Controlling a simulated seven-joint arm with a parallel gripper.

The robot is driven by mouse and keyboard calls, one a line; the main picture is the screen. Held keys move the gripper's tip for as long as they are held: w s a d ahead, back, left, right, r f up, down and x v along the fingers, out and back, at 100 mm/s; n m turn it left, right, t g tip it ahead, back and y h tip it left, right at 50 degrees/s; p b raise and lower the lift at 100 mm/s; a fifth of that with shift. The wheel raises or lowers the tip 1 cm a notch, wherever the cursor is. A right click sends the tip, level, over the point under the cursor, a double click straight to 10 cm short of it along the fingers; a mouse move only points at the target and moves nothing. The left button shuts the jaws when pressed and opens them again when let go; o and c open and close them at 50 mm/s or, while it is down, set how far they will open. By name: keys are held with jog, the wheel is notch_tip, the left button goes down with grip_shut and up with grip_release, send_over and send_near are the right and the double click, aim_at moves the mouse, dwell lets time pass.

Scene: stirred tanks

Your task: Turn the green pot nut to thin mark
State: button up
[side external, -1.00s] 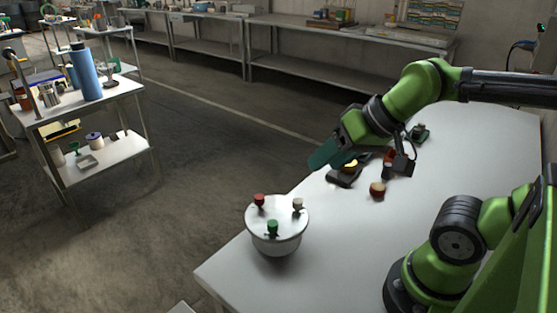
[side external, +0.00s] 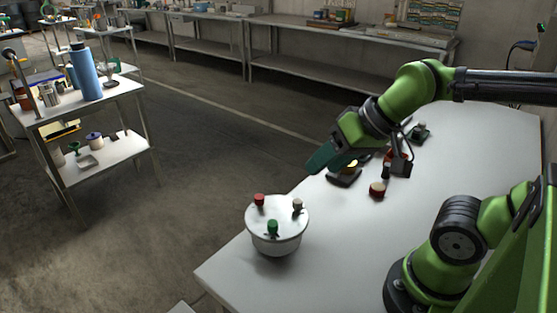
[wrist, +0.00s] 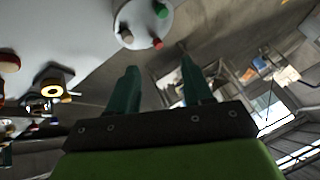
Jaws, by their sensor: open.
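A white pot (side external: 277,241) with a pale lid stands upright on the table near its left edge in the side view. Its lid carries a green nut (side external: 272,227) at the front, a red nut (side external: 259,200) at the back left and a grey nut (side external: 297,205) at the right. In the wrist view the green nut (wrist: 161,10) is at the top, beyond my fingertips. My gripper (wrist: 158,72) is open and empty, its two dark green fingers apart. In the side view it is above and behind the pot, clear of it. The marks are too small to make out.
On the white table (side external: 340,255), a red and tan round piece (side external: 377,190) lies right of the pot. A dark device with a yellow part (side external: 346,172) sits behind it. The table around the pot is clear. A cart (side external: 95,100) with a blue bottle stands far left.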

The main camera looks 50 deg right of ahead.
aim_at(273, 223)
jog(key=w+a+r+n+g+h, duration=0.1)
jog(key=w+a+n+g+h, duration=0.1)
jog(key=w+a+n+g, duration=0.65)
jog(key=d+f+n, duration=0.1)
jog(key=f, duration=0.4)
jog(key=d+f+n+t, duration=0.1)
jog(key=f, duration=0.4)
jog(key=f+n, duration=0.1)
jog(key=f, duration=0.5)
jog(key=shift+w+d+f+n+t, duration=0.1)
jog(key=shift+d+n+t, duration=0.25)
jog(key=shift+d, duration=0.05)
jog(key=shift+c, duration=0.4)
grip_shut()
